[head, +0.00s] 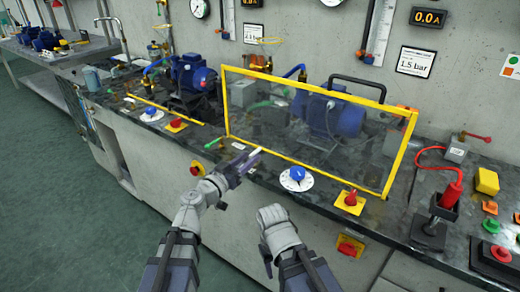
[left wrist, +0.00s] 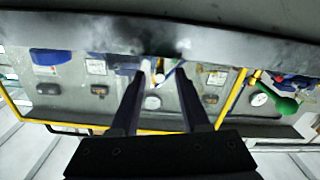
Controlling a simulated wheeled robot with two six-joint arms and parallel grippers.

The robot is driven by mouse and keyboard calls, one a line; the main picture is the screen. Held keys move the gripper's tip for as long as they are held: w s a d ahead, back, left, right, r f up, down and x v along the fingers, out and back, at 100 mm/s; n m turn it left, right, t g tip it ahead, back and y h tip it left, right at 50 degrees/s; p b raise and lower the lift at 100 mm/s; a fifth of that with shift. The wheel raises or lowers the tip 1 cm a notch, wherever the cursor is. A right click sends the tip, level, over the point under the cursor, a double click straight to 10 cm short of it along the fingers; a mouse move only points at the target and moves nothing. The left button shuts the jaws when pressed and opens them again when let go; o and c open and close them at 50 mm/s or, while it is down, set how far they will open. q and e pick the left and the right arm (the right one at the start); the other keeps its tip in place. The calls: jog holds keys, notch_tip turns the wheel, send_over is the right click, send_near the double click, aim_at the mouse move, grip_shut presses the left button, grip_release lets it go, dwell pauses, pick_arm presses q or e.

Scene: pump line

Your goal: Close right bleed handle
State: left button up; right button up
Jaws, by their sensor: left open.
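A green handle (head: 213,143) sits at the bench's front edge, left of the yellow-framed clear guard. It also shows large at the right of the left wrist view (left wrist: 285,105). I take it for the right bleed handle; the frames do not label it. My left gripper (head: 246,162) is open in front of the guard's lower left corner, to the right of this handle and apart from it. In the left wrist view its two fingers (left wrist: 160,82) stand apart, with a small white and yellow part (left wrist: 159,72) seen between them. My right arm's wrist shows, but its fingers are hidden.
The clear guard (head: 312,172) stands before a blue pump (head: 333,112). Another red knob (head: 177,123) is at left. The floor at left is clear.

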aim_at(259, 149)
pick_arm(q)
jog(key=x, duration=0.6)
jog(key=shift+w+d, duration=0.15)
jog(key=shift+w, duration=0.05)
jog(key=shift+c, duration=0.3)
grip_shut()
